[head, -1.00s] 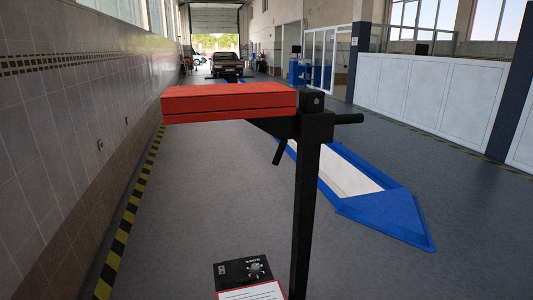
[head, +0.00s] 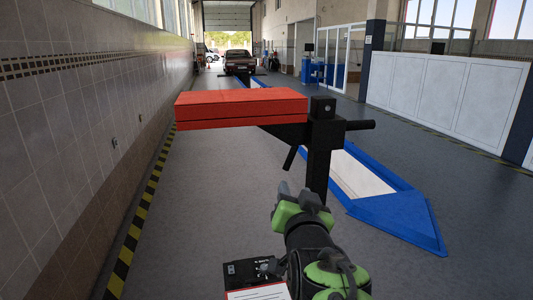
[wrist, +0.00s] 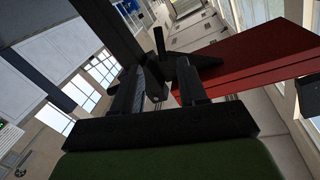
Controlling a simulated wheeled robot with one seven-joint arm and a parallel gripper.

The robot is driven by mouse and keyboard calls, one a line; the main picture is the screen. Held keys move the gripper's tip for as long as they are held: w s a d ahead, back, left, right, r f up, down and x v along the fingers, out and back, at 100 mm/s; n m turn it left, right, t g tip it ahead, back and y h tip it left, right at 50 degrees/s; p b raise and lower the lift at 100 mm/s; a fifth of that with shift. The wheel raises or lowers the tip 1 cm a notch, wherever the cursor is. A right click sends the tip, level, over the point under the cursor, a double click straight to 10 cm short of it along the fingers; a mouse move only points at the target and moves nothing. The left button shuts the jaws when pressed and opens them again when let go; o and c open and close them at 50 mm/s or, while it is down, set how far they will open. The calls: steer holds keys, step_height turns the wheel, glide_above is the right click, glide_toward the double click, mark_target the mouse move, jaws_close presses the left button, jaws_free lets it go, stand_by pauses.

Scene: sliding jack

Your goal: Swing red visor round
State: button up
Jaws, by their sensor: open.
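The red visor (head: 240,108) is a flat red box on a black post (head: 318,165). It reaches left from the post top, and it shows at the right in the wrist view (wrist: 265,60). A black rod (head: 360,125) sticks out right of the post top, and a short slanted lever (head: 291,157) hangs below the visor's inner end. My gripper (head: 300,192) is below the visor, in front of the post, pointing up. In the wrist view its fingers (wrist: 158,85) are apart, with dark parts of the stand beyond them; I cannot tell whether they touch.
A black control box (head: 252,272) with a white label stands low beside my arm. A blue-edged floor pit (head: 400,212) lies to the right. A tiled wall (head: 60,150) runs along the left. The grey floor is open, and a car (head: 239,62) stands far back.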

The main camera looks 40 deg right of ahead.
mark_target(291, 159)
steer(key=shift+h, duration=0.4)
steer(key=x, duration=0.5)
steer(key=p+x, duration=0.1)
steer(key=x, duration=0.4)
steer(key=r+p+x, duration=0.1)
steer(key=x, duration=0.5)
steer(key=shift+s+d, duration=0.1)
steer(key=shift+d, duration=0.05)
steer(key=shift+s, duration=0.1)
steer(key=shift+c, duration=0.2)
jaws_close()
